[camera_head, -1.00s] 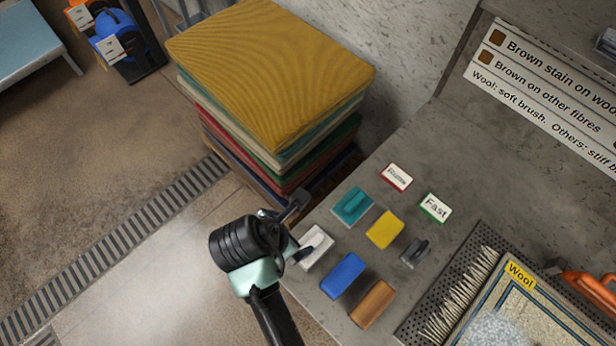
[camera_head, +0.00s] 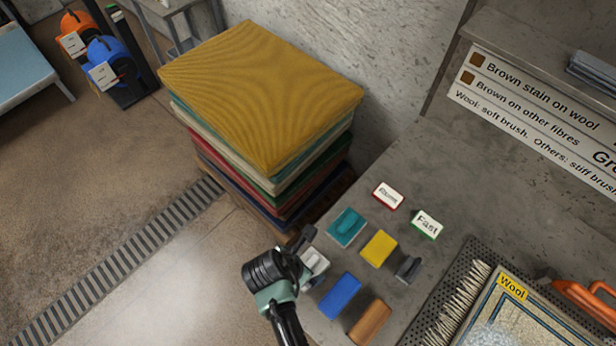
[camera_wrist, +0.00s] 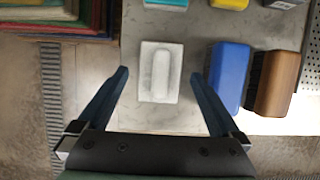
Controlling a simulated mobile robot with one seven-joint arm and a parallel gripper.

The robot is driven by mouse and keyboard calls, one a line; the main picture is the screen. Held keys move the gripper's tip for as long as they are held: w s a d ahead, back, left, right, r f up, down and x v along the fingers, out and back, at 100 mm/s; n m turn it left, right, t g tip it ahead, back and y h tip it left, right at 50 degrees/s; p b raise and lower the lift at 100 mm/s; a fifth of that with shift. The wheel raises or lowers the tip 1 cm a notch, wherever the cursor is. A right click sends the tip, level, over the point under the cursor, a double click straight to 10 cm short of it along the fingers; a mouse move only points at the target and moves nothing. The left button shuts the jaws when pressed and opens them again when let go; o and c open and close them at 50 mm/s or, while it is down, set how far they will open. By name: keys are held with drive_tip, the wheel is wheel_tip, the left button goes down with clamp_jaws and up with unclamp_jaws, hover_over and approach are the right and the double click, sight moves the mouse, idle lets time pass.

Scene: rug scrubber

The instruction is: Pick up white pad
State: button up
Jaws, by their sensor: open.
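The white pad (camera_wrist: 161,72) lies flat on the grey counter, near its left edge, with a raised grip on top. In the head view the white pad (camera_head: 314,264) is partly hidden behind my gripper (camera_head: 309,260). In the wrist view my gripper (camera_wrist: 158,85) is open, with one finger to the left of the pad and one to the right. Gaps show between the fingers and the pad, and the pad's near edge lies roughly between the fingertips. I cannot tell the exact height of the fingers above the counter.
A blue block (camera_head: 340,295) and a brown block (camera_head: 370,321) lie right of the pad. A teal pad (camera_head: 346,227), a yellow block (camera_head: 379,248) and a small grey item (camera_head: 408,269) are close behind. A tall stack of rugs (camera_head: 262,90) stands left of the counter (camera_head: 440,175).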

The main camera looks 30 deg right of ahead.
sight(308, 265)
drive_tip(key=shift+x, duration=1.7)
drive_tip(key=shift+s+a+f, duration=0.1)
drive_tip(key=shift+s, duration=0.05)
drive_tip(key=c, duration=1.2)
